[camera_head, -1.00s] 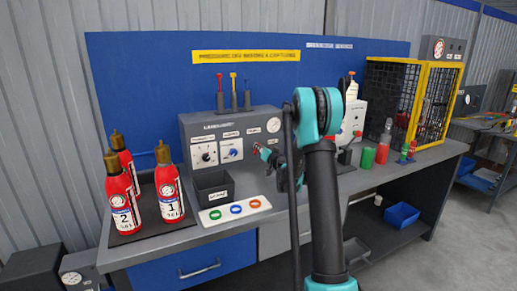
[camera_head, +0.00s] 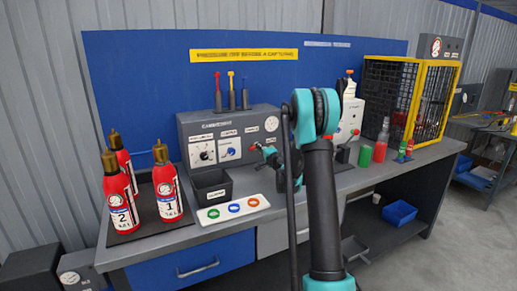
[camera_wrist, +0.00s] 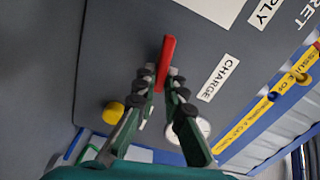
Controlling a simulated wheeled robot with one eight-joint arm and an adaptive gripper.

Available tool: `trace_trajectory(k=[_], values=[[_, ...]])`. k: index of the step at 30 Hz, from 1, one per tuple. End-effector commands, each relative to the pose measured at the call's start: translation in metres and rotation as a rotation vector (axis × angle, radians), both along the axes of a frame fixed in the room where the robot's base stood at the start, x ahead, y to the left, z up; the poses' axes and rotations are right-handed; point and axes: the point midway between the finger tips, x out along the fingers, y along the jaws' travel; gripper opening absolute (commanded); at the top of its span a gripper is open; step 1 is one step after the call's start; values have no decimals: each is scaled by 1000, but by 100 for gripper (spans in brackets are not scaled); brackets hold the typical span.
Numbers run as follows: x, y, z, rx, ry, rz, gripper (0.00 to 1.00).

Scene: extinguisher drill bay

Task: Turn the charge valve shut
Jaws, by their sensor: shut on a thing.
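The grey charging panel (camera_head: 193,134) stands on the bench in the head view. In the wrist view the label CHARGE (camera_wrist: 218,77) is on the panel face, beside the red charge valve handle (camera_wrist: 168,48). My gripper (camera_wrist: 158,78) is shut on this handle, with a finger on each side. The handle runs lengthwise between the fingers, and the fingers cover part of it. In the head view my gripper (camera_head: 262,151) is at the right part of the panel front, where the handle is too small to make out clearly.
A round gauge (camera_wrist: 196,129) and a yellow knob (camera_wrist: 114,113) are close to my fingers. A dark bin (camera_head: 211,187) and a white tray with coloured rings (camera_head: 233,210) sit below the panel. Red extinguishers (camera_head: 168,193) stand at the left, a mesh cage (camera_head: 388,93) at the right.

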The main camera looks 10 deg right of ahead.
Motion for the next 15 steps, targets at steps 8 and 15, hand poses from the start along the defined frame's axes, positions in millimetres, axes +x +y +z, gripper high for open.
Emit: trace_trajectory(k=[8, 15], values=[[0, -1, -3, 138, 45, -1, 0], [0, -1, -4, 189, 61, -1, 0]])
